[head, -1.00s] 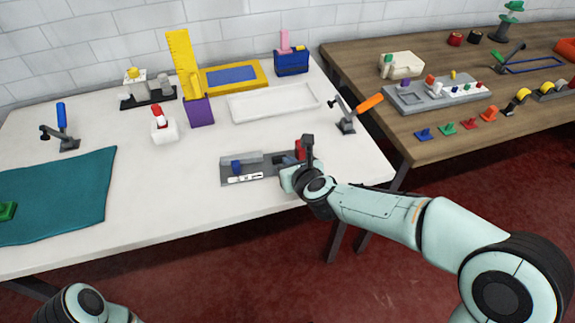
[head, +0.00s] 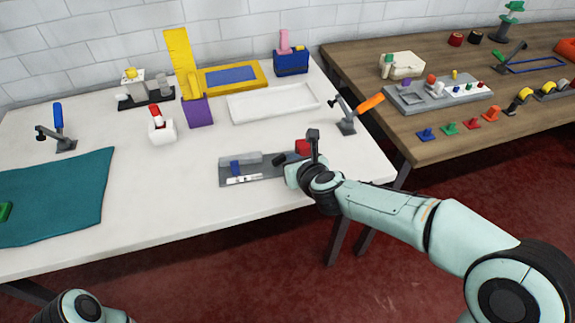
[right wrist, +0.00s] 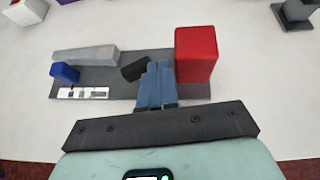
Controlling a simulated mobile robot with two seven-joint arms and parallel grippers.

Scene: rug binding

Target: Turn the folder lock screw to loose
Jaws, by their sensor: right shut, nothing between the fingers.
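The folder fixture is a grey plate (head: 262,176) near the front edge of the white table. It carries a grey bar (right wrist: 85,54), a small blue piece (right wrist: 65,72) by a white marked strip (right wrist: 84,93), a short black piece (right wrist: 135,67) and a red block (right wrist: 196,54). I cannot tell for sure which piece is the lock screw. My right gripper (right wrist: 156,72) is shut and empty over the plate, its blue-grey fingertips beside the black piece and left of the red block. Contact is unclear. In the head view my right wrist hides the plate's right end. My left gripper is out of view.
A toggle clamp with an orange handle (head: 371,101) stands right of the plate, and a white tray (head: 273,102) lies behind. A teal cloth (head: 55,200) covers the table's left. The table between cloth and plate is clear.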

